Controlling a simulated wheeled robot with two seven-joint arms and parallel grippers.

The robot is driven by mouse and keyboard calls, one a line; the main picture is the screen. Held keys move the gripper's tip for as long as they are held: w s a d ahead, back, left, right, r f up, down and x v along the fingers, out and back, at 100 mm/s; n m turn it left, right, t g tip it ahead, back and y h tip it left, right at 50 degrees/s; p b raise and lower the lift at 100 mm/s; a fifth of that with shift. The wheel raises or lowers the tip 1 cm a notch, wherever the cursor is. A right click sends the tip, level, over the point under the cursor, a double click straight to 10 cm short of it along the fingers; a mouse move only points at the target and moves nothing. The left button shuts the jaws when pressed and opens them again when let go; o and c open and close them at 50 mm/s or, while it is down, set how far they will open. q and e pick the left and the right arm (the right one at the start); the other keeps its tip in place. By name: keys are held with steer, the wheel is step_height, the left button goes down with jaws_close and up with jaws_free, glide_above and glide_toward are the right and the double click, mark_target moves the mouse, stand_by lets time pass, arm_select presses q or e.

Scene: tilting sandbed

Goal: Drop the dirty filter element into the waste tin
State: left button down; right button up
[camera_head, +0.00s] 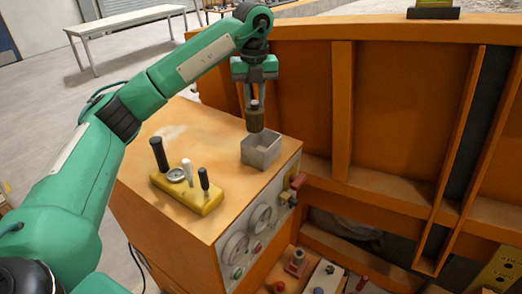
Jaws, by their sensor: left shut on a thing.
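My left gripper (254,98) points straight down over the orange cabinet top and is shut on the dirty filter element. The waste tin (262,158) is a square grey open box on the right part of the cabinet top. The filter element hangs directly above the tin's back part in this view; its lower end shows just over the tin's opening. I cannot tell how much height separates them. My right gripper is not in view.
A yellow block with black levers and a round gauge (187,193) stands on the cabinet top (150,215) left of the tin. Dials and knobs cover the cabinet's front. A tall orange wall (310,110) rises behind and to the right. A white table (128,20) stands far back.

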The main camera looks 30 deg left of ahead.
arm_select(q)
steer(key=shift+s+f, duration=0.1)
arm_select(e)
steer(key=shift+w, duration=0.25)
arm_select(q)
steer(key=c, duration=1.2)
jaws_free()
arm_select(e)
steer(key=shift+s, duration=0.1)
arm_select(q)
steer(key=shift+r, duration=0.7)
steer(key=shift+r+b, duration=1.25)
steer(key=shift+r, duration=4.95)
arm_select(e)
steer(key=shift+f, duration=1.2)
